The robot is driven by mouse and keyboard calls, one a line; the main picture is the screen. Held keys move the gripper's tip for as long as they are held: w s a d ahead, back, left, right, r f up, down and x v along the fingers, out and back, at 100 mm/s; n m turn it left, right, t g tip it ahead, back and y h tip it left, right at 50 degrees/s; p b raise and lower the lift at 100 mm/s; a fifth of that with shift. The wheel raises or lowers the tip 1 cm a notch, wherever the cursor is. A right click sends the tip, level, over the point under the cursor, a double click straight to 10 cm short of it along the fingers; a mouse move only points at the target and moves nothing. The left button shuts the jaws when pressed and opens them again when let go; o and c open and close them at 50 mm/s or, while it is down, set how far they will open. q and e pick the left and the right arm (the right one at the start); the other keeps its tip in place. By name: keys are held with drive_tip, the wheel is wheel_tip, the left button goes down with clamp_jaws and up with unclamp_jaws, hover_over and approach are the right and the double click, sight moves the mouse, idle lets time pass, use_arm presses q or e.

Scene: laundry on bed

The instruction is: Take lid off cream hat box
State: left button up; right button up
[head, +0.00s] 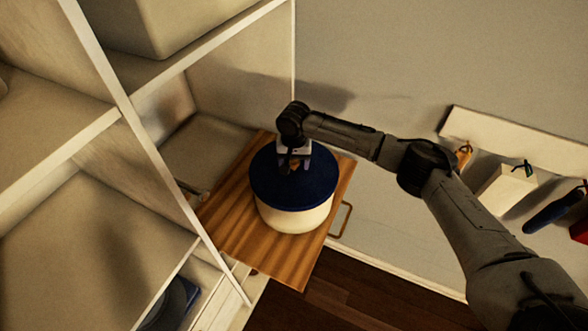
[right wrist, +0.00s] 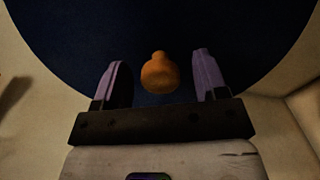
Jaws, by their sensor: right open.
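The cream hat box (head: 296,217) stands upright on a wooden board. Its round dark blue lid (head: 318,185) sits on top of it. The lid also fills the upper part of the right wrist view (right wrist: 250,30), with an orange knob (right wrist: 160,73) on it. My right gripper (head: 293,165) is over the lid, pointing down. In the right wrist view its two fingers (right wrist: 160,82) are open, one on each side of the knob, with a gap on both sides. My left gripper is not in view.
The striped wooden board (head: 228,222) juts out from a pale shelf unit (head: 120,110) on the left. A wall rack (head: 520,140) with hanging items is at the right, behind my right arm. Dark wooden floor (head: 350,290) shows below.

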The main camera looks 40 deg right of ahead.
drive_tip(key=shift+c, duration=0.2)
drive_tip(key=c, duration=1)
